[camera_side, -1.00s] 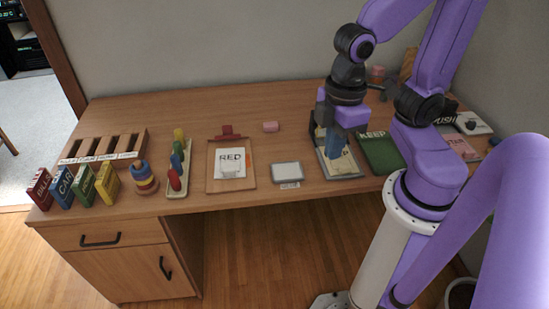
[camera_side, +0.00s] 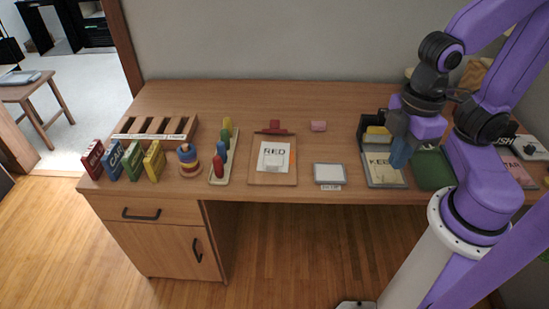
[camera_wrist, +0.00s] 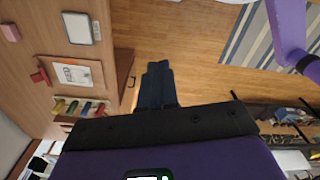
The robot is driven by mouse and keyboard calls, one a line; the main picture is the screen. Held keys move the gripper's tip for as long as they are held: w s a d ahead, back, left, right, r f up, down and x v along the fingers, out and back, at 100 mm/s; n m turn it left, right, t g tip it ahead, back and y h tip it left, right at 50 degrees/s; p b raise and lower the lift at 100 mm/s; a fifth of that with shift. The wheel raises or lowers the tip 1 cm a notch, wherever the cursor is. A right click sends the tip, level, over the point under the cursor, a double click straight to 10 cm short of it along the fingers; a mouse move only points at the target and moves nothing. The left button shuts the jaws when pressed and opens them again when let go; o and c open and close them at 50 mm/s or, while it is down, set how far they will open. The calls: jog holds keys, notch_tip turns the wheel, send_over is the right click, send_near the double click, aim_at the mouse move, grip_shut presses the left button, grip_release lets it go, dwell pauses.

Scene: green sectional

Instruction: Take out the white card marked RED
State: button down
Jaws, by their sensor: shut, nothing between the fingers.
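The white card marked RED (camera_side: 274,150) lies flat on a brown clipboard (camera_side: 260,180) with a red clip (camera_side: 274,127). A small pale piece sits on the card's lower right part. The card (camera_wrist: 70,73) also shows at the left of the wrist view. My gripper (camera_side: 398,163) is shut and empty, to the right of the clipboard, in front of the right part of a grey tray (camera_side: 374,184) with a cream card reading KEEP. Its blue fingers are together in the wrist view (camera_wrist: 158,66). My gripper hides part of the tray.
A grey-framed pad (camera_side: 330,173) and a pink block (camera_side: 319,126) lie between the clipboard and the tray. A black box stands behind the tray. A peg rack (camera_side: 222,170), ring stack (camera_side: 189,160), coloured books and a slotted wooden rack (camera_side: 150,138) are left. The table's back middle is clear.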

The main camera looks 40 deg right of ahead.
jog(key=c, duration=1)
grip_release()
jog(key=shift+o, duration=0.2)
jog(key=m, duration=0.4)
send_over(274, 163)
notch_tip(274, 163, down, 10)
notch_tip(274, 163, down, 17)
jog(key=shift+a+f, duration=0.1)
